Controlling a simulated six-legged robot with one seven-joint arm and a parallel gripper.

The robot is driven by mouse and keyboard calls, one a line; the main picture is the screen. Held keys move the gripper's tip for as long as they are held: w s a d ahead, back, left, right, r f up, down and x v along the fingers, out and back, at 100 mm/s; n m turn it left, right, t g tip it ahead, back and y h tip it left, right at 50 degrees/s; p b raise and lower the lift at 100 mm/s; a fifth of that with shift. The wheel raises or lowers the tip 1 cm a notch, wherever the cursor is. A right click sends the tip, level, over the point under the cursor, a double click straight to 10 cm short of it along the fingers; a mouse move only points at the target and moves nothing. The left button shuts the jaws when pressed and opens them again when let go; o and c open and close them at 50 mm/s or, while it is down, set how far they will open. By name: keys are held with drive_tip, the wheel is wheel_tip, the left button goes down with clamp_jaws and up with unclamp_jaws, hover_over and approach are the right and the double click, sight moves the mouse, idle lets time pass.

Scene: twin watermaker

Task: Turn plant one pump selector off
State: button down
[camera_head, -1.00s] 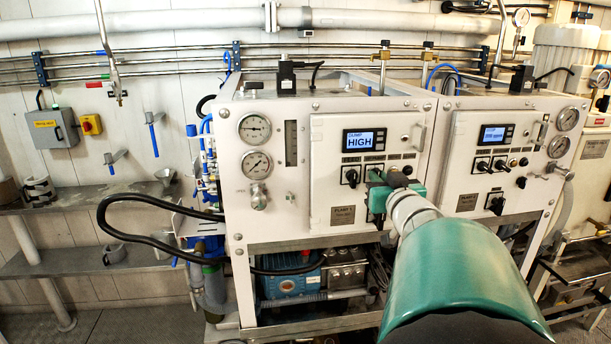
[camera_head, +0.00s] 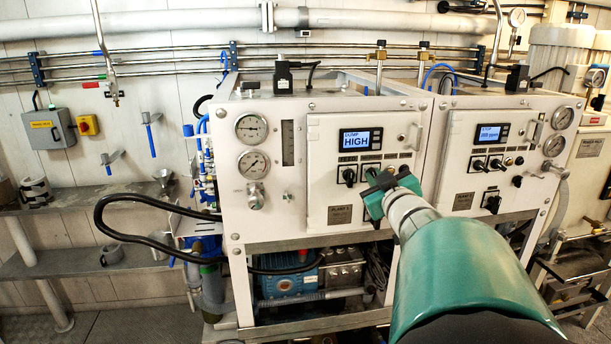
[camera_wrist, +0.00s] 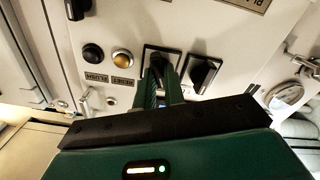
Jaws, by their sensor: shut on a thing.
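The left control panel (camera_head: 322,200) has a display reading DUMP HIGH; its nameplate (camera_head: 341,215) is too blurred to read surely. My gripper (camera_head: 376,190) is at the panel's lower right and hides part of its control row. In the wrist view, where the labels appear upside down, my green fingers (camera_wrist: 163,88) are shut on a black selector knob (camera_wrist: 158,64) on a square plate. The fingers cover much of the knob, so its exact setting is unclear. A second black selector (camera_wrist: 203,75) sits close beside it, free; it also shows in the head view (camera_head: 349,176).
In the wrist view, a black button (camera_wrist: 93,53) and an amber button (camera_wrist: 122,58) sit left of the held knob, labelled FLUSH and RESET. The right panel (camera_head: 470,170) has its own display and selectors. A black hose (camera_head: 130,199) loops at left.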

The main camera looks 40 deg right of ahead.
drive_tip(key=shift+w+n, duration=0.15)
drive_tip(key=shift+n, duration=3.35)
drive_tip(key=c, duration=1.5)
unclamp_jaws()
drive_tip(key=shift+f, duration=0.15)
drive_tip(key=shift+w+a+f, duration=0.1)
drive_tip(key=shift+f, duration=0.1)
drive_tip(key=shift+a, duration=0.1)
